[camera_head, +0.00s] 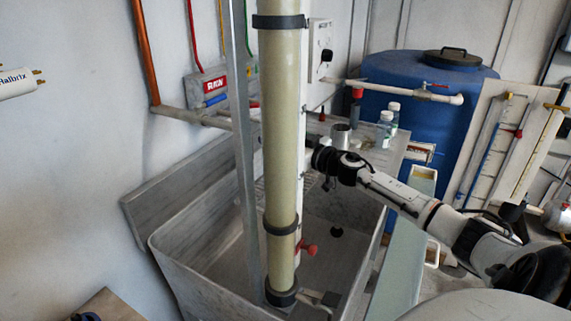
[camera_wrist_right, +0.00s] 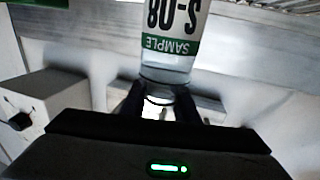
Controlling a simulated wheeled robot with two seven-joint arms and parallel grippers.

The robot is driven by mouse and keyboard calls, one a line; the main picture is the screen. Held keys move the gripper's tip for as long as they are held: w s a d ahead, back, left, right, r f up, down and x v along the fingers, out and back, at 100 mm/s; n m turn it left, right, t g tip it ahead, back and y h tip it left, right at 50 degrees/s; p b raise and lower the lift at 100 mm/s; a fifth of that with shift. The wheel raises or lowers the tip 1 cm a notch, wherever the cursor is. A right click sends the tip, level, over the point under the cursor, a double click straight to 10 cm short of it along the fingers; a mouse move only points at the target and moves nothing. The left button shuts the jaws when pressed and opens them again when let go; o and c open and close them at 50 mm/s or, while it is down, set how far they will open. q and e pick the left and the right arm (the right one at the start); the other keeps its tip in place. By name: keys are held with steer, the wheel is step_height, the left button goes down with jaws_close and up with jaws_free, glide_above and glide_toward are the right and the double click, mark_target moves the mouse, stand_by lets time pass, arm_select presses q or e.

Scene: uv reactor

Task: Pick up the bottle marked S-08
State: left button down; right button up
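The bottle marked S-08 (camera_wrist_right: 172,40) is close up in the right wrist view, clear with a white and green label. Its label reads upside down there. The dark fingers of my right gripper (camera_wrist_right: 160,104) lie on both sides of its narrow neck and appear shut on it. In the head view my right gripper (camera_head: 322,160) reaches left to just behind the tall column, over the right side of the sink; the S-08 bottle cannot be made out there. Two other clear bottles with white caps, one nearer (camera_head: 384,130), stand on the bench. My left gripper is not in view.
The tall yellowish column (camera_head: 279,130) stands in front of the gripper, with a red tap (camera_head: 308,249) low on it. The metal sink (camera_head: 195,262) lies below. A silver cup (camera_head: 340,135) stands near my right wrist. A blue tank (camera_head: 440,95) stands behind.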

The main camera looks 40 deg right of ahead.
jaws_close()
